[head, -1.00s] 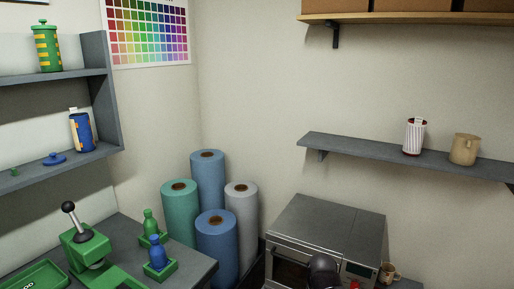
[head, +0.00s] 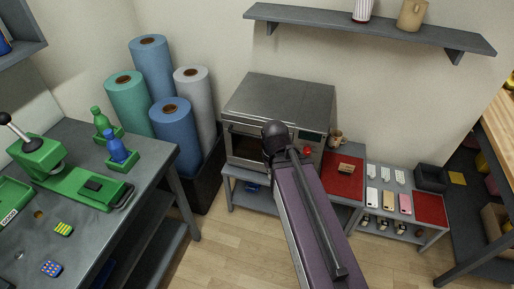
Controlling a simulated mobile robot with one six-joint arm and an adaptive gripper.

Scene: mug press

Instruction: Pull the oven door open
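A metal oven (head: 285,97) stands on a low grey stand against the back wall in the head view. Its front faces me, with a dark-windowed door (head: 242,146) on the left and a control panel with a small display and a red round part on the right. The door appears shut. My arm rises from the bottom of the view, and its dark rounded end covers the middle of the oven front. My gripper does not show, and the door handle cannot be made out clearly.
Several blue, green and grey rolls (head: 171,110) stand left of the oven. A grey workbench (head: 130,165) with a green press is at the left. A low table with a red mat (head: 344,180), a mug (head: 335,138) and phones lies right. Wooden floor shows between.

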